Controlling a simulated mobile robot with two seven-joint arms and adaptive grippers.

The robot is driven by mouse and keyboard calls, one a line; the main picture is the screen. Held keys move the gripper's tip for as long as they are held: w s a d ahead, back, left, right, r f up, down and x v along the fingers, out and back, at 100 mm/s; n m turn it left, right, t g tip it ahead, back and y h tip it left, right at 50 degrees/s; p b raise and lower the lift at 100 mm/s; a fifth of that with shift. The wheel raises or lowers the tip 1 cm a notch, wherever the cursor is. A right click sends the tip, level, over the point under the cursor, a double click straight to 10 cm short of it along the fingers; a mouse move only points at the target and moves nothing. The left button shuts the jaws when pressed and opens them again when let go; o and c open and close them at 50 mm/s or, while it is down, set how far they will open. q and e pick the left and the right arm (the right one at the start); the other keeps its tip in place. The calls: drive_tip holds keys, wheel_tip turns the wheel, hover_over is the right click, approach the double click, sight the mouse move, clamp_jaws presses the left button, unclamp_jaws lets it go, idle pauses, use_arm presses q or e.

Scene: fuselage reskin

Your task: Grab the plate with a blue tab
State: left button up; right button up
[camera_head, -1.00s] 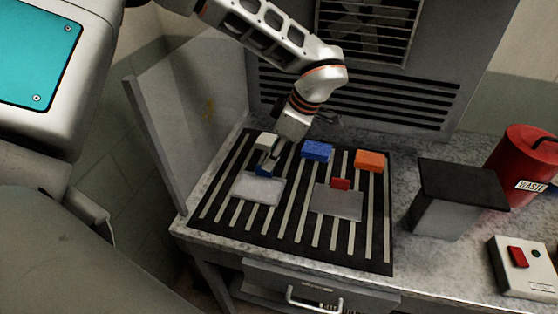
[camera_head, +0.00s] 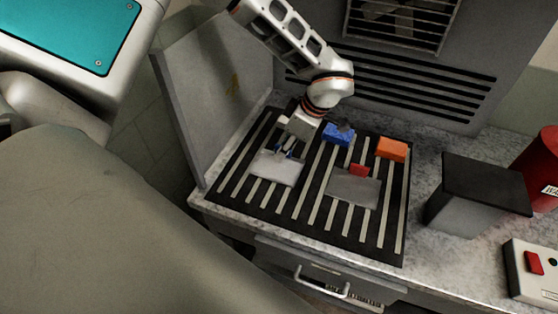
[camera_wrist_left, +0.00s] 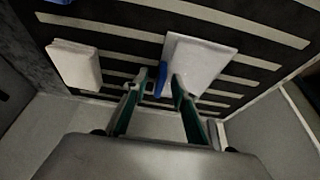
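The light grey plate with the blue tab (camera_head: 277,169) lies flat on the left of the striped mat. It also shows in the wrist view (camera_wrist_left: 202,62). Its blue tab (camera_wrist_left: 161,80) stands up at the plate's edge. My left gripper (camera_head: 285,152) is low over that edge and points down. In the wrist view its fingers (camera_wrist_left: 160,78) are open on either side of the tab, with gaps visible. In the head view the gripper hides most of the tab. My right gripper is not in view.
A darker plate with a red tab (camera_head: 354,188) lies to the right on the striped mat (camera_head: 330,222). A blue block (camera_head: 338,136) and an orange block (camera_head: 392,149) sit behind. A pale block (camera_wrist_left: 75,65) is near the gripper. A dark-topped box (camera_head: 470,195) stands right of the mat.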

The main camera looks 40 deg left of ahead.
use_arm(q)
clamp_jaws()
drive_tip(key=shift+r, duration=0.1)
